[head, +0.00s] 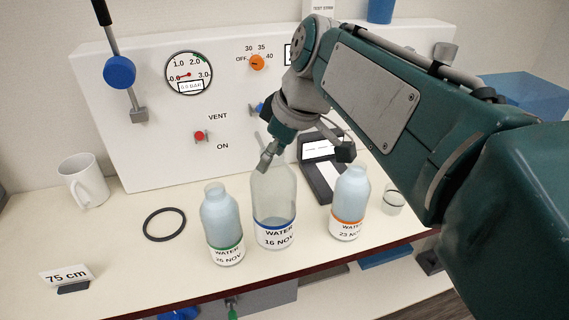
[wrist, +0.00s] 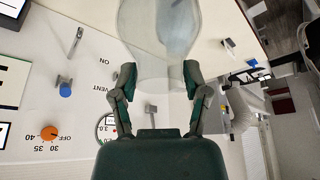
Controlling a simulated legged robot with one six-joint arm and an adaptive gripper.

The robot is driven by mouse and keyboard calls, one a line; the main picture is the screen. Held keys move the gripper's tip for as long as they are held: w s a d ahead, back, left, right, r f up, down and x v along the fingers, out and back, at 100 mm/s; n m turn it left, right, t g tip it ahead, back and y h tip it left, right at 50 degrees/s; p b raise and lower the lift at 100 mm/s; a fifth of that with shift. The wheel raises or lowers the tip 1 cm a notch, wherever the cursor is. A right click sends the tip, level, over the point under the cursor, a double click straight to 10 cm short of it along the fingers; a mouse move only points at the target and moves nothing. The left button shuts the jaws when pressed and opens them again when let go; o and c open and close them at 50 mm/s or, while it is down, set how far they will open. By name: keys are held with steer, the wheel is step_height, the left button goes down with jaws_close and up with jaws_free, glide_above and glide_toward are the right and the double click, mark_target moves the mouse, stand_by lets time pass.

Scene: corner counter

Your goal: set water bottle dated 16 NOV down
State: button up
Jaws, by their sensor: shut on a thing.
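The water bottle dated 16 NOV (head: 274,208) has a blue band and clear walls, with water low inside. It stands upright at the counter's front, between two other bottles; I cannot tell whether its base touches the counter. My gripper (head: 267,152) is at its upper part, shut on it. In the wrist view the two fingers of my gripper (wrist: 157,80) lie on either side of the clear bottle (wrist: 155,40). Part of the bottle's neck is hidden behind the gripper.
A green-banded bottle dated 25 or 26 NOV (head: 221,222) stands close left, an orange-banded 23 NOV bottle (head: 349,203) right. A black ring (head: 164,225), white mug (head: 84,181), 75 cm sign (head: 66,278), dark scale-like device (head: 322,178) and small glass (head: 393,199) are around. The gauge panel (head: 140,100) stands behind.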

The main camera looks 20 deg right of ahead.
steer(key=w, duration=0.1)
steer(key=w+d+f, duration=0.1)
steer(key=w, duration=0.1)
steer(key=shift+w+d+f, duration=0.25)
steer(key=shift+d+f, duration=0.15)
steer(key=w+d+f, duration=0.2)
steer(key=w+f, duration=0.2)
steer(key=f, duration=0.5)
steer(key=shift+w+d, duration=0.15)
steer(key=shift+w, duration=0.1)
steer(key=o, duration=1.3)
steer(key=shift+c, duration=0.2)
steer(key=shift+r, duration=0.1)
